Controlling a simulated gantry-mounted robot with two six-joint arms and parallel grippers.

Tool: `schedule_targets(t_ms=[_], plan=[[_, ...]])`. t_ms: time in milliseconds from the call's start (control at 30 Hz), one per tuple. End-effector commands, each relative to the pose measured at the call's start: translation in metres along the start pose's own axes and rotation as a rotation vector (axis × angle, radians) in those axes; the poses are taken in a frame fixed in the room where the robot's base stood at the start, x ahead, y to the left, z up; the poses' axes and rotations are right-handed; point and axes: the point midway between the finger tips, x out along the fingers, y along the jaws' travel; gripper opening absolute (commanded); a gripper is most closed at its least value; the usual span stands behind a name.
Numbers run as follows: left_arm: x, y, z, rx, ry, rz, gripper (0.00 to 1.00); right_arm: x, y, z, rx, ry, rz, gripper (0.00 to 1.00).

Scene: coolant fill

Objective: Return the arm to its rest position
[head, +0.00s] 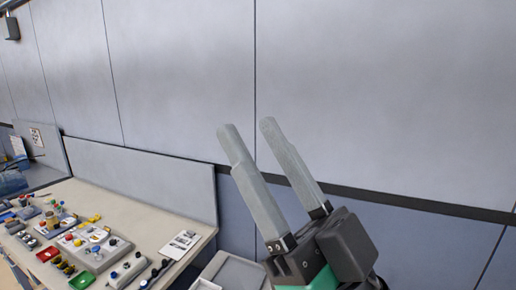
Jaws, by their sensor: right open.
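My right gripper (246,128) shows large in the middle of the head view. Its two long grey fingers point up and to the left, with a gap between them and nothing in it. It is open and empty. It is raised in front of the grey panelled wall (390,90), apart from the workbench (135,215) to its left. My left gripper is not in view.
A pale grey tray-like surface (235,273) lies below the gripper.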

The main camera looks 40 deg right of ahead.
Motion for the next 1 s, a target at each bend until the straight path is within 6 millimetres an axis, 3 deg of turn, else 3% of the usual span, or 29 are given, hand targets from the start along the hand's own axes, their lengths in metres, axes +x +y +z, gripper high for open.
schedule_targets(t_ms=[300,633,1000], plan=[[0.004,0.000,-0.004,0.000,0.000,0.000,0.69,0.004,-0.003,-0.002,0.012,-0.009,-0.010,0.49],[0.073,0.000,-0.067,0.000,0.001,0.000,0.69,0.073,-0.002,-0.064,0.009,-0.009,-0.008,0.49],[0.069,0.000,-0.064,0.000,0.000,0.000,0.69,0.070,-0.002,-0.061,0.009,-0.010,-0.008,0.49]])
